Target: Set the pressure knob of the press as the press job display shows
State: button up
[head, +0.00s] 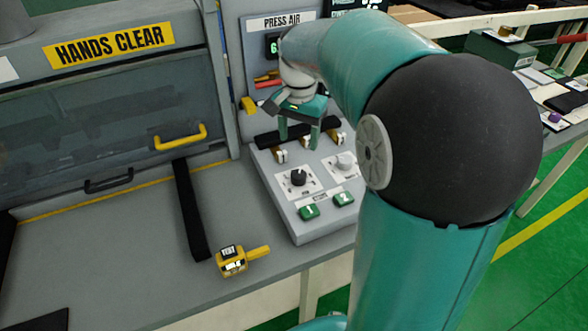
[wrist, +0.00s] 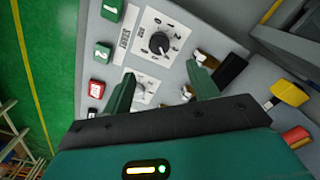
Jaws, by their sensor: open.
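My gripper (head: 300,140) hangs over the back part of the grey control box (head: 310,225), its two green fingers apart and empty. The box carries a black knob (head: 298,177) and a pale knob (head: 345,160), each on a white dial plate; their labels are too small to read, so I cannot tell which is the pressure knob. In the wrist view the black knob (wrist: 160,43) lies beyond the open fingertips (wrist: 162,75), and the pale knob (wrist: 138,92) shows between the fingers, near the left one. A dark display with green text (head: 362,4) is cut off at the top edge, unreadable.
Green buttons 1 (head: 309,211) and 2 (head: 344,198) sit at the box's front; brass-coloured switches (head: 280,155) are at its back. The PRESS AIR panel (head: 285,22) has a yellow handle (head: 248,104) below. A yellow TEST device (head: 232,262) lies on the bench.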

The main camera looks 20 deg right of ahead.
aim_at(298, 174)
notch_tip(298, 174, down, 12)
jog(key=shift+s+r, duration=0.15)
jog(key=shift+r, duration=0.05)
jog(key=shift+f, duration=0.25)
jog(key=c, duration=1)
